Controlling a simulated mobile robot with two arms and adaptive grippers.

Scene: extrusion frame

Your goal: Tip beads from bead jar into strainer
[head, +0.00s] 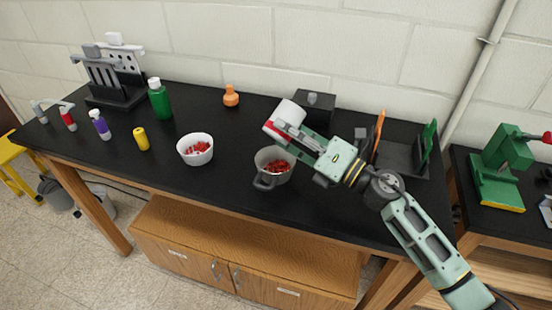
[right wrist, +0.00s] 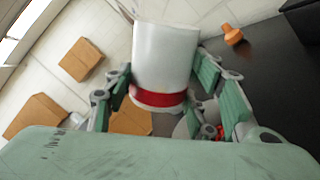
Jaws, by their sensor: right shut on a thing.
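My right gripper (head: 300,136) is shut on the bead jar (head: 291,112), a white jar with a red band. The jar is tilted above the back of a grey vessel with a handle (head: 274,181), which holds red beads. A white bowl (head: 196,159) to its left also holds red beads; I cannot tell for sure which of the two is the strainer. In the right wrist view the jar (right wrist: 166,55) sits between the green fingers, its red band towards the palm. Its inside is hidden. My left gripper is not in view.
A black box (head: 318,102) stands behind the jar, and a dark tray (head: 398,158) with upright orange and green pieces is to the right. An orange flask (head: 231,96), green bottle (head: 159,101) and yellow cylinder (head: 142,140) stand left on the black bench.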

